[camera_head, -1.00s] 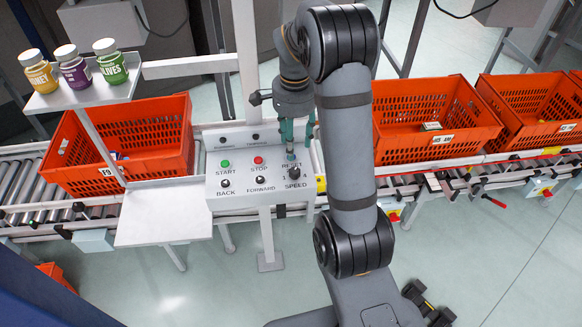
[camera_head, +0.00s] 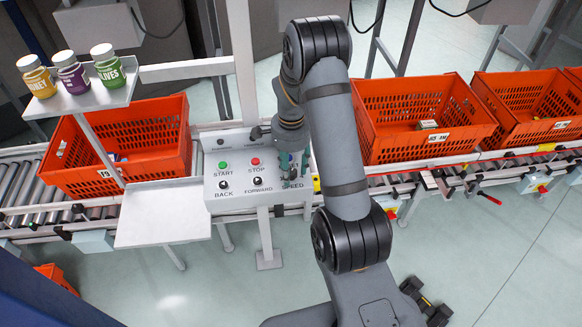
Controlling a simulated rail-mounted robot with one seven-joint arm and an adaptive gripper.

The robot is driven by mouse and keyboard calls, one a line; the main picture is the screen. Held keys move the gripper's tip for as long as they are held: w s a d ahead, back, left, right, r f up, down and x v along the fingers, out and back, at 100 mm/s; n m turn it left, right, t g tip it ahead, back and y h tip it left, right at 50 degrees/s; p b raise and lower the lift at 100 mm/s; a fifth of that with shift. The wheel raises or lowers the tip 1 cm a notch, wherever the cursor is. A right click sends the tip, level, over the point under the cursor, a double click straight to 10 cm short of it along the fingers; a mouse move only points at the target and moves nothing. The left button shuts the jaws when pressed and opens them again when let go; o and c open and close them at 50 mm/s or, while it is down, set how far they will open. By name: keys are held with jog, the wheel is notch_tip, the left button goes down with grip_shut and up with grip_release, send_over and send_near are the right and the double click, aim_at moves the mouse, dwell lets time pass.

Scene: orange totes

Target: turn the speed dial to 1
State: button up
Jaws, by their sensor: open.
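The speed dial (camera_head: 293,180) is a dark knob at the lower right of the light grey control panel (camera_head: 236,206), above the SPEED label. My gripper (camera_head: 292,172) points down over the dial, with its teal fingers on either side of it. The fingers hide much of the dial and the scale marks around it. I cannot tell which number the dial points to, nor whether the fingers touch it.
Close by are the green START button (camera_head: 223,166), red STOP button (camera_head: 255,162), BACK knob (camera_head: 224,185) and FORWARD knob (camera_head: 258,181). Orange totes stand on the conveyor left (camera_head: 75,178) and right (camera_head: 385,148). A shelf with jars (camera_head: 75,98) stands at the left.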

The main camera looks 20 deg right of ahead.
jog(key=shift+c, duration=0.3)
grip_shut()
